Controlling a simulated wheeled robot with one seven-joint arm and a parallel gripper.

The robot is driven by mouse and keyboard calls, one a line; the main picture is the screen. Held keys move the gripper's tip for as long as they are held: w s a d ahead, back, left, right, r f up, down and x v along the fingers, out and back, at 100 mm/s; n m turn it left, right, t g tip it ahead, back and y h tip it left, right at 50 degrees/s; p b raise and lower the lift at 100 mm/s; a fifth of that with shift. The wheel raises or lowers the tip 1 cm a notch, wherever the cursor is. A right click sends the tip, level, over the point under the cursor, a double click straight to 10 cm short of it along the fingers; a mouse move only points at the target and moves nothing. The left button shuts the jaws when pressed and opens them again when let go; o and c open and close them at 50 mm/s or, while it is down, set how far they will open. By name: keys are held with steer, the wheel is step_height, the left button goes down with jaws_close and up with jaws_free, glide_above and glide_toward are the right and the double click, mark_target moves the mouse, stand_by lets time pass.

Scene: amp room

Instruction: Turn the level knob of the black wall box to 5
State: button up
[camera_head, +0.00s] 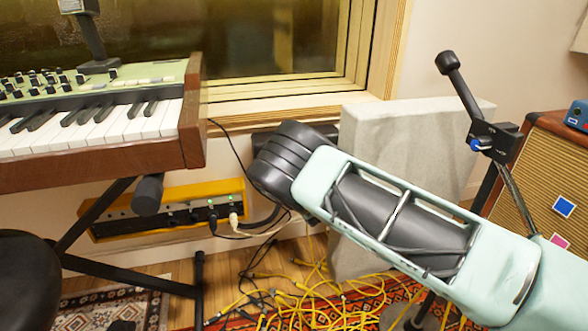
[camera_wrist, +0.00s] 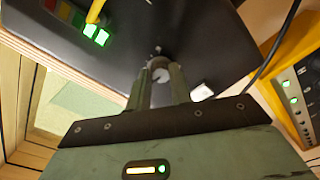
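The black wall box (camera_wrist: 215,45) fills much of the wrist view, with lit green switches at its upper left. In the head view most of the black wall box (camera_head: 262,138) is hidden behind my arm; only a dark edge shows under the window. A small round knob (camera_wrist: 160,66) is on its face. The two fingers of my gripper (camera_wrist: 160,72) reach to the box, one on each side of this knob. A gap shows between the fingers, but I cannot tell whether they press on the knob. The knob's scale and pointer are not readable. My fingers are hidden in the head view.
A keyboard (camera_head: 110,125) on a black stand is at the left. A yellow-framed panel (camera_head: 160,210) with plugged cables is low on the wall. A grey acoustic panel (camera_head: 420,130) and an amplifier (camera_head: 535,180) are at the right. Yellow cables (camera_head: 320,300) lie on the floor.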

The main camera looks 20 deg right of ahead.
steer(key=o, duration=0.4)
steer(key=shift+s, duration=0.1)
steer(key=s+p, duration=0.2)
steer(key=s, duration=0.3)
steer(key=s+p, duration=0.1)
steer(key=s, duration=0.5)
steer(key=s+p, duration=0.2)
steer(key=s, duration=0.4)
steer(key=shift+s+d+r+p, duration=0.1)
steer(key=shift+d+r+p, duration=0.05)
steer(key=shift+d+p, duration=0.15)
steer(key=shift+a, duration=0.1)
